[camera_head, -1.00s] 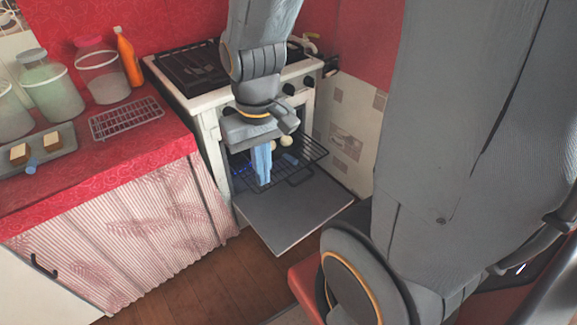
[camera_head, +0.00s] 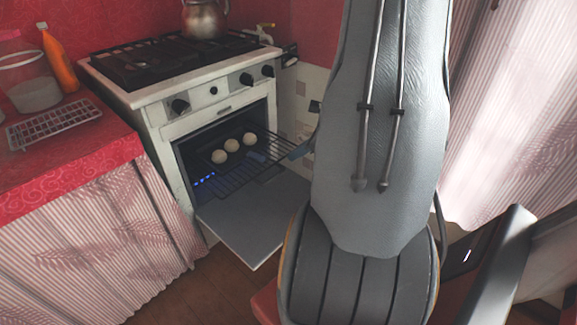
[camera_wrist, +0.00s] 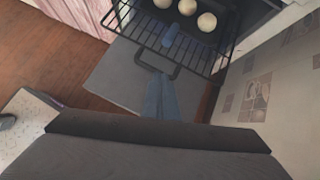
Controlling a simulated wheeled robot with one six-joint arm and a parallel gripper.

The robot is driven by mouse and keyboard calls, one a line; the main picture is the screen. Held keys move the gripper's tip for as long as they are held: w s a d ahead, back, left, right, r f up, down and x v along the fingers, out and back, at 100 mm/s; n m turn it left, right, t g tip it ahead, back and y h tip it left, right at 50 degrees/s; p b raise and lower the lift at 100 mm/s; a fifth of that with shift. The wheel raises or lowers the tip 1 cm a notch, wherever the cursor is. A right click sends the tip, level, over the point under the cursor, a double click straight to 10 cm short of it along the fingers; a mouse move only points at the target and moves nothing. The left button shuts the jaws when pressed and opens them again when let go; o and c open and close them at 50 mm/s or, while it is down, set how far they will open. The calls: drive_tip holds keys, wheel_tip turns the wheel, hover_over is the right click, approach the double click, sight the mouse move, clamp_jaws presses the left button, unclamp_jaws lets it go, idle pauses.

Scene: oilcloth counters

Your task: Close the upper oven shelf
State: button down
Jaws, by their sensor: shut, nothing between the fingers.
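The upper oven shelf, a black wire rack (camera_head: 262,163), sticks partly out of the open white oven (camera_head: 165,130). Several pale round buns (camera_head: 232,145) sit toward its back; they also show in the wrist view (camera_wrist: 187,7). The rack's front handle loop (camera_wrist: 178,72) is seen in the wrist view. My gripper (camera_wrist: 160,80) is shut and empty, its blue fingers close to that loop; I cannot tell whether they touch it. My arm hides the rest of the gripper.
The oven door (camera_head: 245,215) hangs open below the rack. A kettle (camera_head: 204,18) stands on the stove top. A red counter (camera_head: 75,150) with a wire cooling rack (camera_head: 53,124) is at left. A small blue object (camera_wrist: 170,36) lies at the rack. A tiled wall (camera_wrist: 262,95) is at right.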

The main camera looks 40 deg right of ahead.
drive_tip(key=s+d+f+m+t+h+b, duration=0.1)
drive_tip(key=s+d+f+m+h, duration=0.2)
drive_tip(key=d, duration=0.4)
drive_tip(key=w+f+m+y+b, duration=0.1)
drive_tip(key=w+f, duration=0.6)
drive_tip(key=w, duration=0.5)
drive_tip(key=shift+a+f, duration=0.2)
drive_tip(key=shift+a, duration=0.1)
